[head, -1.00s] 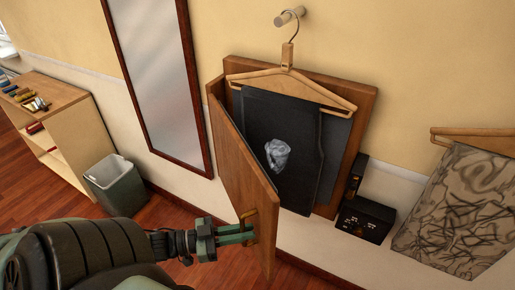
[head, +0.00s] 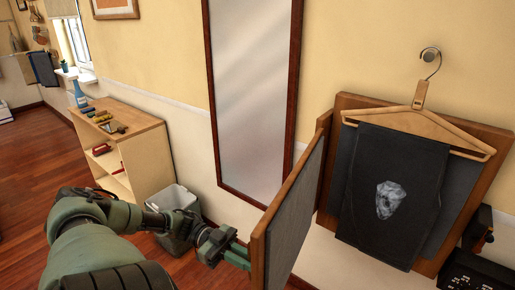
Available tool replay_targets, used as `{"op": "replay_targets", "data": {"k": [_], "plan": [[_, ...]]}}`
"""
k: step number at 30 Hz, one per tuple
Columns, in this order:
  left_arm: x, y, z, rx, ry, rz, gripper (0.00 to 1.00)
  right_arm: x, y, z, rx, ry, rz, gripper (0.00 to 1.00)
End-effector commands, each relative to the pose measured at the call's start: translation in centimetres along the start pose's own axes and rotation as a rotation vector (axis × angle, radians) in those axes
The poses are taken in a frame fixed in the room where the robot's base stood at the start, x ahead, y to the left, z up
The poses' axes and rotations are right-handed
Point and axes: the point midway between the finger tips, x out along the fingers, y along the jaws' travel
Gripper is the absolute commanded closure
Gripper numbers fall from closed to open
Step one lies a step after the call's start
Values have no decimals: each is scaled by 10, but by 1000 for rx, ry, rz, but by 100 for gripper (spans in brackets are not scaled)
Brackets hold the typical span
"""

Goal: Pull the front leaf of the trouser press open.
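The trouser press is on the wall at the right, with its wooden back board (head: 480,200) and dark inner pad. Its front leaf (head: 293,213) stands swung wide out to the left, its grey inner face toward me. My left gripper (head: 238,254) is at the leaf's outer side near its free edge. Its green fingers run behind that edge; the fingertips and the brass handle seen earlier are hidden there. The leaf has moved along with this gripper. My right gripper is not in view.
A dark garment (head: 388,200) hangs before the back board under a wooden hanger (head: 419,122). A mirror (head: 253,90) is on the wall left of the press. A grey bin (head: 176,197) and low shelf (head: 135,150) stand at left. A black box (head: 478,275) is at lower right.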

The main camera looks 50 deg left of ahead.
Motion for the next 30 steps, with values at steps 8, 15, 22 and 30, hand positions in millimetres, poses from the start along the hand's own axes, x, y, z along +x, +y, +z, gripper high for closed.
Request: {"op": "replay_targets", "data": {"k": [8, 15, 22, 30], "plan": [[-7, 0, 3, -5, -5, 1, 100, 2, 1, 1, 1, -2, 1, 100], [-7, 0, 2, -5, -5, 1, 100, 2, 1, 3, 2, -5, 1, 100], [-7, -1, 2, -3, -3, 0, 67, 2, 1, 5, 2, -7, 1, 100], [-10, -2, 1, -1, -3, -2, 67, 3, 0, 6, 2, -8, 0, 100]]}}
